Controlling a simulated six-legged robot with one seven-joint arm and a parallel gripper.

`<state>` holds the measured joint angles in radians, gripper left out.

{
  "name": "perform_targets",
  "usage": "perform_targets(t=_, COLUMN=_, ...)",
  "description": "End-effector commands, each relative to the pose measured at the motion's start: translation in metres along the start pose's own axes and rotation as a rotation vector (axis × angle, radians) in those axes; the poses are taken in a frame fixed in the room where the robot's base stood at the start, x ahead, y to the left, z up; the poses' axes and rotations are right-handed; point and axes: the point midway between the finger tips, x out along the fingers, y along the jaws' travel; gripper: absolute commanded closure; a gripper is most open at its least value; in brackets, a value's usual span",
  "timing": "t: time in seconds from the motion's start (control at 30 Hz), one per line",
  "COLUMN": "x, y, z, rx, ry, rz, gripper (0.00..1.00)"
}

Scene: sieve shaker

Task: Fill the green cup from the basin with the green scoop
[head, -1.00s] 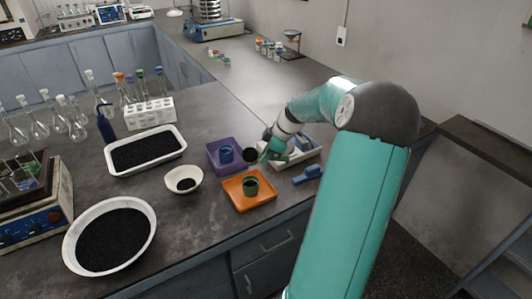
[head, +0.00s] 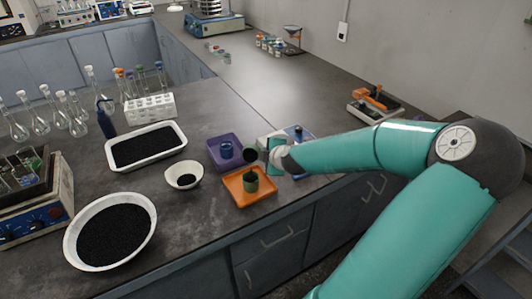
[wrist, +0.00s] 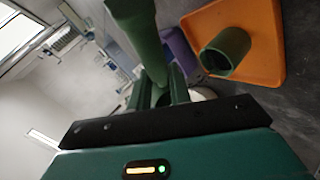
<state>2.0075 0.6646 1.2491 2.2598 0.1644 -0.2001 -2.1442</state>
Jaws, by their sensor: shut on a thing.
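My gripper (head: 272,155) is shut on the green scoop (wrist: 140,35), whose green shaft rises between the fingers in the wrist view. In the head view the scoop's dark round bowl (head: 250,155) hangs just behind the green cup; I cannot tell what it holds. The green cup (head: 250,183) stands upright on an orange tray (head: 237,198); the wrist view also shows the cup (wrist: 226,52). The cup looks dark inside, so its fill is unclear. The basin (head: 150,218), a wide white round bowl of black grains, stands at the front left.
A blue cup (head: 226,150) stands on a purple tray (head: 214,163) behind the orange one. A small white bowl (head: 172,178) and a white rectangular tray (head: 115,164), both with black grains, stand left. A white holder (head: 268,137) is partly hidden behind my gripper.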

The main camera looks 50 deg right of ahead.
Motion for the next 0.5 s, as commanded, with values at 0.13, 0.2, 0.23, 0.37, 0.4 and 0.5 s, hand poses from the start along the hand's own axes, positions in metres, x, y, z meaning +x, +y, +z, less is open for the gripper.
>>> perform_targets(t=0.13, x=-0.001, y=-0.006, z=-0.002, rx=-0.054, ry=0.004, rz=0.114, gripper=1.0)
perform_targets(t=0.2, x=-0.002, y=-0.008, z=-0.003, rx=-0.084, ry=0.002, rz=0.169, gripper=1.0)
perform_targets(t=0.23, x=-0.003, y=-0.009, z=-0.003, rx=-0.096, ry=0.003, rz=0.193, gripper=1.0)
perform_targets(t=0.37, x=-0.004, y=-0.012, z=-0.004, rx=-0.149, ry=0.003, rz=0.294, gripper=1.0)
perform_targets(t=0.4, x=-0.005, y=-0.012, z=-0.005, rx=-0.165, ry=0.002, rz=0.324, gripper=1.0)
perform_targets(t=0.5, x=-0.006, y=-0.014, z=-0.006, rx=-0.197, ry=0.002, rz=0.389, gripper=1.0)
